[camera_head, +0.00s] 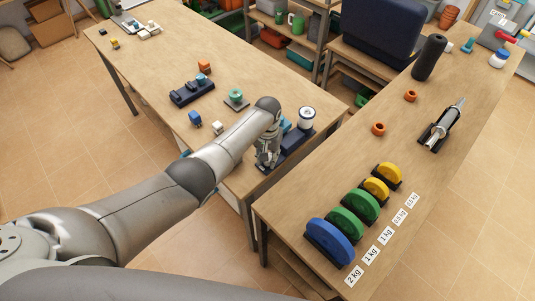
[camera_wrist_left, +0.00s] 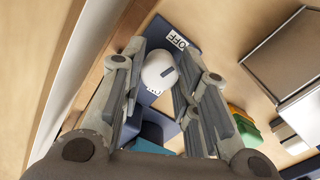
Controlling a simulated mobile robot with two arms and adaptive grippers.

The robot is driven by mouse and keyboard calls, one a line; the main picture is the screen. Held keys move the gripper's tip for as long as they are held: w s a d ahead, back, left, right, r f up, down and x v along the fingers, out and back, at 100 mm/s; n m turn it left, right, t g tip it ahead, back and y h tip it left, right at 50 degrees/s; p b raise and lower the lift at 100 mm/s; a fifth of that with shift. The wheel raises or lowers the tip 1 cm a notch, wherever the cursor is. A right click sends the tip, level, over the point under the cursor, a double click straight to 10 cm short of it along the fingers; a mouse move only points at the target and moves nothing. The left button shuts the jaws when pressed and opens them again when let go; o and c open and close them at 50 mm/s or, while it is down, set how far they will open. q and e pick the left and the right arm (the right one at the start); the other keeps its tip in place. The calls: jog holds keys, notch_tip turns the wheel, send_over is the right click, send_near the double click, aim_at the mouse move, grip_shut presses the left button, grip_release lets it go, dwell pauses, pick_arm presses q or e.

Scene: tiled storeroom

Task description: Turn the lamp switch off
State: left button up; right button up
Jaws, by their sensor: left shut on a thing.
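A white OFF label (camera_wrist_left: 178,40) shows beside the knob; a second label near the pointer is partly hidden. My left gripper (camera_wrist_left: 155,80) is shut on the knob, one finger on each side. In the head view my left gripper (camera_head: 267,158) points down at the table's near right corner and hides the knob. The dark blue base (camera_head: 296,139) also shows there, with a white-topped round lamp (camera_head: 306,117) at its far end. My right gripper is not in view.
A second table (camera_head: 345,190) stands at the right with several coloured weights. A gap separates the tables.

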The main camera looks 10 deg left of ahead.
pick_arm(q)
jog(key=shift+r+n+p, duration=0.1)
jog(key=shift+n+p, duration=0.2)
jog(key=shift+n, duration=0.8)
jog(key=shift+w, duration=0.1)
jog(key=o, duration=1)
notch_tip(320, 180, up, 12)
jog(key=shift+f, duration=0.1)
